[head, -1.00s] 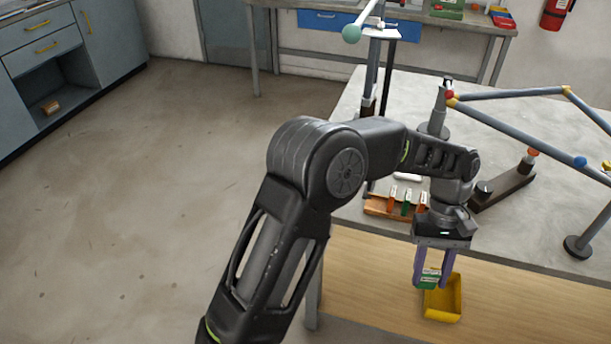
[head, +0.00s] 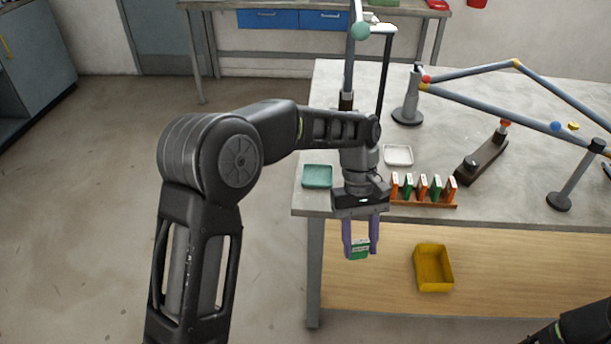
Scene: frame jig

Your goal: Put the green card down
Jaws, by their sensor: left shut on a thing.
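A green card (head: 360,249) with a white label is held between the purple fingers of my left gripper (head: 361,246). The gripper points down, in front of the table's front edge, left of the yellow bin. A green tray (head: 317,176) lies on the table's near left corner, just left of the gripper's wrist. A white tray (head: 398,155) lies behind and to the right of the wrist. Part of my right arm shows at the bottom right corner; its gripper is out of view.
A wooden rack (head: 425,203) with several orange and green cards stands by the table's front edge. A yellow bin (head: 433,268) sits lower, over the wooden surface. The bicycle-like tube frame (head: 480,104) and its stands fill the table's right side.

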